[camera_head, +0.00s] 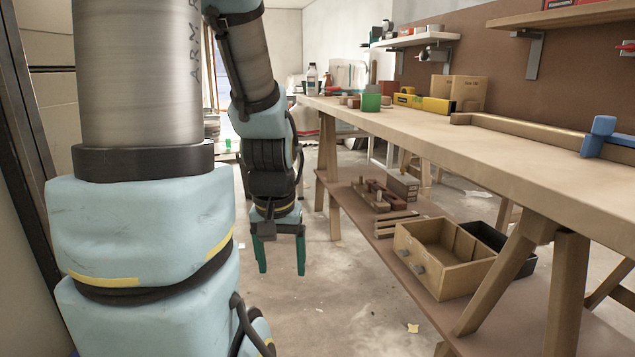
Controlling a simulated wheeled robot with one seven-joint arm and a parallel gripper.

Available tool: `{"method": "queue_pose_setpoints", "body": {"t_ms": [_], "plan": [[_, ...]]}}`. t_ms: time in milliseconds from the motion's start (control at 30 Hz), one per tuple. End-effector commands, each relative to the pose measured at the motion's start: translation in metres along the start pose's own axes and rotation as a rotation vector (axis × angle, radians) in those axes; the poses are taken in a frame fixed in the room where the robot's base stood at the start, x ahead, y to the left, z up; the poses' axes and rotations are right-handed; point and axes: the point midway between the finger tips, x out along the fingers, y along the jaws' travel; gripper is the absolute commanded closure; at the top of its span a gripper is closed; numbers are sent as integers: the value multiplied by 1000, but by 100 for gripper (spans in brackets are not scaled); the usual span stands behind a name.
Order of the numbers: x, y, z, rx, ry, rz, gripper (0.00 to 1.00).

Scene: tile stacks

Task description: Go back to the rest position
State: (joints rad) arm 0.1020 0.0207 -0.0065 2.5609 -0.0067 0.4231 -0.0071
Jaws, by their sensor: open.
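My gripper (281,256) hangs in the middle left of the head view, pointing straight down. Its two green fingers are apart with nothing between them. It is in free space over the concrete floor, to the left of the workbench (480,150) and apart from it. My arm fills the left of the view and hides what is behind it.
A lower shelf (370,221) under the bench bears a wooden box (440,280), a black bin and several blocks. A green cylinder (371,102), yellow items and a blue clamp (600,135) are on the bench. Bare floor (330,310) lies below my gripper.

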Motion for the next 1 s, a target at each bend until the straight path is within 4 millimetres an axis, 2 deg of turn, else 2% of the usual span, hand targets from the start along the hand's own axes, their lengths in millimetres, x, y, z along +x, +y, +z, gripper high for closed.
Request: {"method": "queue_pose_setpoints", "body": {"t_ms": [33,167,800,1000], "plan": [[-21,0,-3,1,1,0,23],[-54,0,-8,2,1,0,23],[-250,1,-35,4,2,-1,23],[-303,2,-42,4,2,-1,23]]}}
